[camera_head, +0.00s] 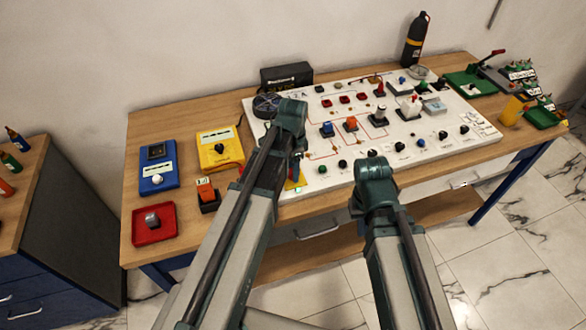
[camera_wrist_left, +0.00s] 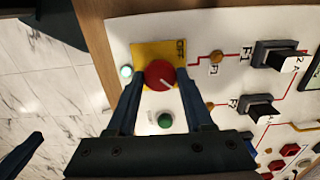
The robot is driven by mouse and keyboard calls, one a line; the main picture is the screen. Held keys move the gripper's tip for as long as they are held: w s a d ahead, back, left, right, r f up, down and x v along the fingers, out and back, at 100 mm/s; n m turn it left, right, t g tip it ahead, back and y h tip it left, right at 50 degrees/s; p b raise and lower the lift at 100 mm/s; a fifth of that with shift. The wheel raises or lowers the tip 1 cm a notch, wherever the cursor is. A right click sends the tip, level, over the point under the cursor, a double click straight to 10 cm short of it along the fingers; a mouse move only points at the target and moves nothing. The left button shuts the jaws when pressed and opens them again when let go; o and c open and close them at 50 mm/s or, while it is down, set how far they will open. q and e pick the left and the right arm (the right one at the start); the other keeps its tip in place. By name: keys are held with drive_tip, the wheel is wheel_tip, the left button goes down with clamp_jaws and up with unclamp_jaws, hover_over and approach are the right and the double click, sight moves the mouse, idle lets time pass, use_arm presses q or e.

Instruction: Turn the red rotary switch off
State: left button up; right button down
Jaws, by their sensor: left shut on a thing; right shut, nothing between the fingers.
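The red rotary switch (camera_wrist_left: 160,74) is a round red knob with a pale pointer line. It sits on a yellow plate (camera_wrist_left: 147,52) marked OFF at the edge of the white panel. My left gripper (camera_wrist_left: 161,82) is shut on the knob, one dark finger on each side of it. In the head view my left arm hides the knob, and only part of the yellow plate (camera_head: 291,185) shows. My right gripper (camera_wrist_left: 22,150) shows in part at the lower left of the left wrist view, shut and empty, off the panel's front edge. My forearm hides its fingers in the head view.
A green button (camera_wrist_left: 165,120) and a pale round lamp (camera_wrist_left: 126,72) are close to the knob. Black rocker switches (camera_wrist_left: 275,55) stand further right. The white panel (camera_head: 440,150) carries several other controls. A yellow meter (camera_head: 220,148) and red box (camera_head: 153,224) lie left of it.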

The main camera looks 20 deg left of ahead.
use_arm(q)
clamp_jaws()
drive_tip(key=n, duration=1.3)
drive_tip(key=shift+n, duration=2.4)
